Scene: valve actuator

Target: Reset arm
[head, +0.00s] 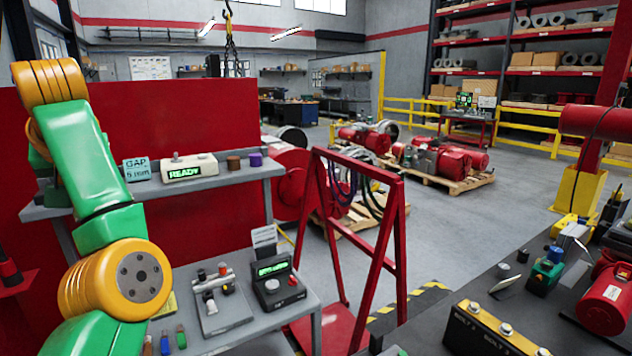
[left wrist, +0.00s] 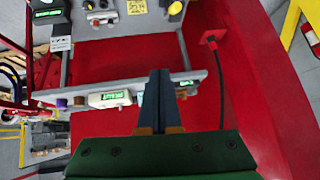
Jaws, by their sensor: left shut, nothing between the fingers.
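My left arm (head: 120,230), green and orange, rises along the left side of the head view; its gripper is outside that view. In the left wrist view my left gripper (left wrist: 160,82) is shut, with its dark fingers together and nothing between them. Beyond the fingers are the grey shelf and a red panel. My right arm and right gripper show in neither view.
A grey shelf (head: 232,173) holds a READY display (head: 190,172) and a gap sign (head: 137,169). A lower bench (head: 255,318) carries a valve fixture (head: 216,297) and a dark display box (head: 274,285).

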